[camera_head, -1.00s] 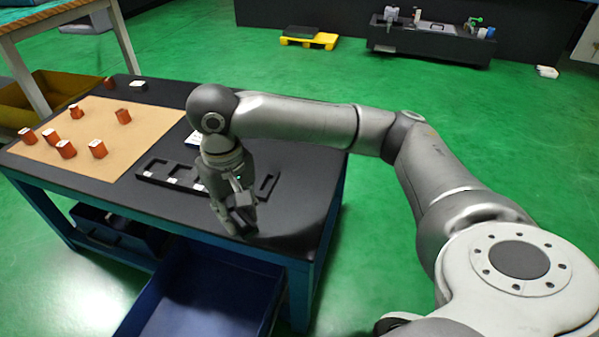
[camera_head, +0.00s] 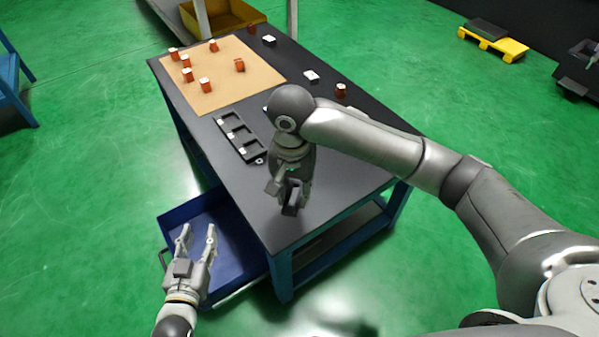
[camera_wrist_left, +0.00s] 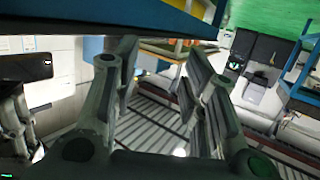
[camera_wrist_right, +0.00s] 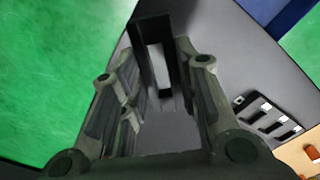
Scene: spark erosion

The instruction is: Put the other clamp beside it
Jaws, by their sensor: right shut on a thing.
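My right gripper (camera_head: 288,196) is shut on a black rectangular frame-like piece, which I take to be the clamp (camera_head: 292,209). It is over the near end of the dark table (camera_head: 330,190). The clamp shows upright between the fingers in the right wrist view (camera_wrist_right: 152,28); whether it touches the table I cannot tell. My left gripper (camera_head: 197,234) is open and empty, in front of the pulled-out blue drawer (camera_head: 232,245). Its spread fingers also show in the left wrist view (camera_wrist_left: 160,75). I cannot make out a second clamp; my right arm hides part of the table.
A black tray with compartments (camera_head: 229,124) lies left of my right gripper. A tan mat (camera_head: 215,88) with several orange-brown blocks (camera_head: 205,84) covers the far left of the table. A white-topped block (camera_head: 311,76) stands farther right. The table's near end looks bare.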

